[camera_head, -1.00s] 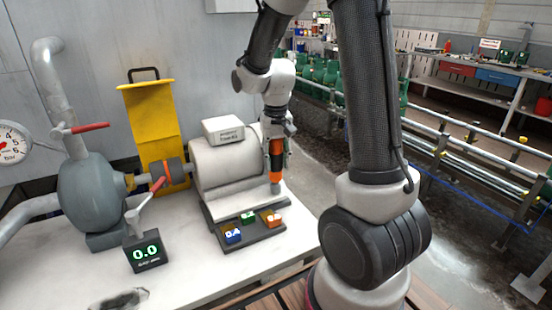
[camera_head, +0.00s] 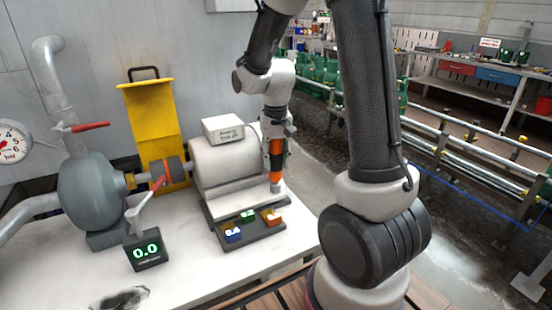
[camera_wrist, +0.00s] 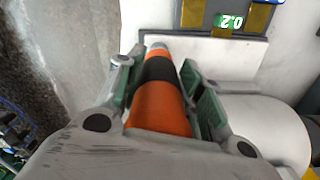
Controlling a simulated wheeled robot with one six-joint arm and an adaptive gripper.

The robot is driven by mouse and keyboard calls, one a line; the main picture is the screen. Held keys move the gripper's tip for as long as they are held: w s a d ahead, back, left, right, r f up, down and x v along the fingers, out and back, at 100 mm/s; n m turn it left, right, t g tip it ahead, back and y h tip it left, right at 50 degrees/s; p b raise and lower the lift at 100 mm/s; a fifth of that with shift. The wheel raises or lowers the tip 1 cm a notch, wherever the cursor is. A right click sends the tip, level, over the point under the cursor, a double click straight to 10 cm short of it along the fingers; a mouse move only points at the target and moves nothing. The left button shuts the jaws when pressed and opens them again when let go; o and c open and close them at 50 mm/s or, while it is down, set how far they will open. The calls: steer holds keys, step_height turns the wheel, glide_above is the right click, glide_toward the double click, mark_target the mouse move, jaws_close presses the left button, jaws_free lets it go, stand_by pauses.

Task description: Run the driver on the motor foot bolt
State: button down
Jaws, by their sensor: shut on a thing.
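My gripper (camera_head: 275,150) is shut on the orange and black driver (camera_head: 276,160), which it holds upright with the grey tip down. The driver also fills the middle of the wrist view (camera_wrist: 160,98), between the two finger pads. The tip reaches down to the foot at the right end of the pale motor (camera_head: 215,165). The bolt under the tip is hidden, so I cannot tell whether the tip touches it.
A dark tray (camera_head: 254,237) with small blue, green and orange blocks lies in front of the motor. A grey pump (camera_head: 92,195), a yellow guard (camera_head: 152,115) and a display reading 0.0 (camera_head: 147,251) stand to the left. The bench front (camera_head: 195,275) is mostly clear.

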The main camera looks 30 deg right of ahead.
mark_target(276, 148)
steer(key=shift+f, duration=0.1)
stand_by(0.4)
steer(key=shift+r, duration=1.75)
